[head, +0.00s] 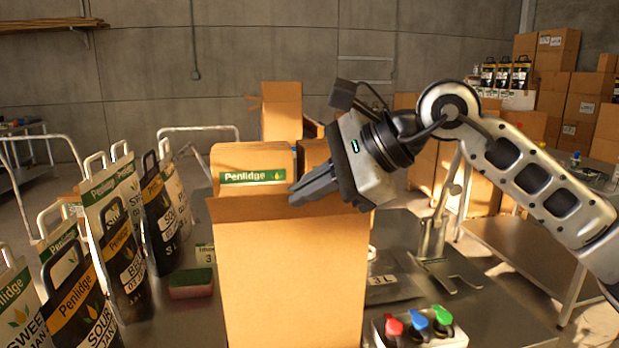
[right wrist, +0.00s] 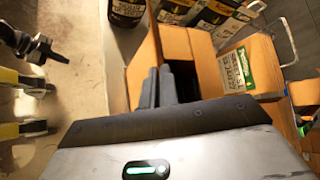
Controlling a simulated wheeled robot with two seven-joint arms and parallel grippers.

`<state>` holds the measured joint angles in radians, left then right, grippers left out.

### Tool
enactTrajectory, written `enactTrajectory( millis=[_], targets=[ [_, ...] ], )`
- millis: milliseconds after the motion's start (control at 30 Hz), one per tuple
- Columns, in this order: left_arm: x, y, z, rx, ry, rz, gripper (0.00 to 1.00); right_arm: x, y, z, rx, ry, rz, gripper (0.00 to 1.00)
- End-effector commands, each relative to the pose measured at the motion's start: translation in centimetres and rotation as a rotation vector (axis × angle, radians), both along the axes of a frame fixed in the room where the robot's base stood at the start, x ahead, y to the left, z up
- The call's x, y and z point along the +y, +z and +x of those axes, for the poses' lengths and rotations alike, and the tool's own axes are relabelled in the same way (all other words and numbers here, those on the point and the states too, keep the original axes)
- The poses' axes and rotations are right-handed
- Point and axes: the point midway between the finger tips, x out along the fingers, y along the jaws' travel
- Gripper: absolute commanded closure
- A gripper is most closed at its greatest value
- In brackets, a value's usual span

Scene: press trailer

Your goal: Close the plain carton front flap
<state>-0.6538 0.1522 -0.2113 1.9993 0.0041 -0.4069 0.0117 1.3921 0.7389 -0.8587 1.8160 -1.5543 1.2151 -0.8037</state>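The plain carton (head: 290,285) stands upright on the table, its unmarked front face toward me. Its front flap (head: 265,208) appears as a darker band along the top edge, tilted inward; its exact angle is hard to tell. My right gripper (head: 305,190) reaches in from the right, with its fingers close together and empty, at the top of the carton by the flap. Whether they touch it is unclear. The right wrist view shows the fingers (right wrist: 158,85) over the carton's dark opening, beside a raised flap (right wrist: 176,42).
Labelled bags (head: 110,235) stand in rows at left. A green-labelled Penlidge carton (head: 250,160) is directly behind. A sponge (head: 190,283) lies left of the carton. A block with coloured caps (head: 420,328) and a metal stand (head: 435,250) are at right.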

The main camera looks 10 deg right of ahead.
Motion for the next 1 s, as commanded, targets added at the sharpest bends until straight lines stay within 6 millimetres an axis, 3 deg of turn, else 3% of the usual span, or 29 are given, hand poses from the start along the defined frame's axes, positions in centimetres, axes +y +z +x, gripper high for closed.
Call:
enactTrajectory(
  millis=[200,833,867,933,1000],
  targets=[
    [0.11,1.06,0.05,0.002,0.016,-0.004,1.0,0.08,0.82,0.65,0.105,0.001,0.002,1.0],
    [0.54,0.78,-0.2,0.014,0.023,0.004,1.0,0.04,0.7,1.02,0.163,0.001,0.002,1.0],
    [0.53,0.78,-0.21,0.014,0.023,0.004,1.0,0.05,0.71,1.02,0.163,0.001,0.002,0.95],
    [0.51,0.79,-0.22,0.014,0.023,0.004,1.0,0.04,0.71,1.02,0.162,0.002,0.001,0.76],
    [0.49,0.79,-0.22,0.014,0.022,0.003,1.0,0.04,0.7,1.03,0.162,0.001,0.0,0.75]
  ],
)
